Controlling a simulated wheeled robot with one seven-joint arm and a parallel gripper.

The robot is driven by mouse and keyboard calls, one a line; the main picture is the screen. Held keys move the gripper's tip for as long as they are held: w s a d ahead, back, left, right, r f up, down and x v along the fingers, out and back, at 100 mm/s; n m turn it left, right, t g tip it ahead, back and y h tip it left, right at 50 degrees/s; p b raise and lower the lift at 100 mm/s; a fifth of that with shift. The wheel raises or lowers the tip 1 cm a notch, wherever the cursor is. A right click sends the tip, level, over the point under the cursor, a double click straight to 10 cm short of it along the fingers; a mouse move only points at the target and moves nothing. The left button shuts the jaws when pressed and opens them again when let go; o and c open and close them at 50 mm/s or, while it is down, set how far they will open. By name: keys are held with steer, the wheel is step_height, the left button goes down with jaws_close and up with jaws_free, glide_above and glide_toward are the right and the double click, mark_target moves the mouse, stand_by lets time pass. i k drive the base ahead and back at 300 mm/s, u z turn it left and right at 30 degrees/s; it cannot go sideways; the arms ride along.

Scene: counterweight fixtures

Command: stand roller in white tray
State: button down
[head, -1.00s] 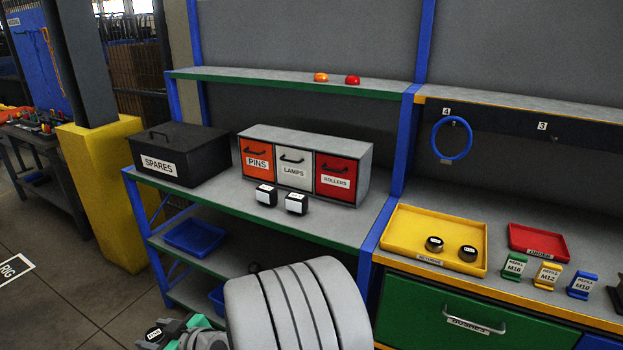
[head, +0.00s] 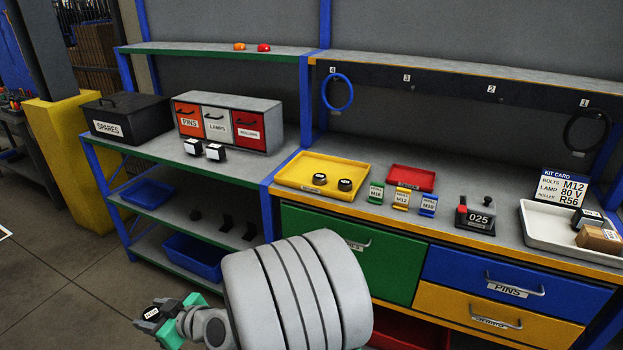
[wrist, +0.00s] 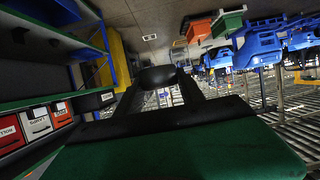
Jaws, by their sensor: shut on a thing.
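My gripper (head: 160,318) is low at the left in the head view, shut on a dark roller (head: 151,313) with a white label on its top. The wrist view shows the roller as a dark round shape (wrist: 158,76) between the two fingers; the label is too small to read. The white tray (head: 540,232) stands on the bench at the far right of the head view, well away from my gripper. The tray's left part is bare.
A kit card (head: 562,188) reading M12, 80 V, R56 stands behind the tray. A device reading 025 (head: 476,216) is left of it. The yellow tray (head: 295,178) holds two dark rollers.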

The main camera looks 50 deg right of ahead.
mark_target(543, 235)
steer(key=z, duration=1.95)
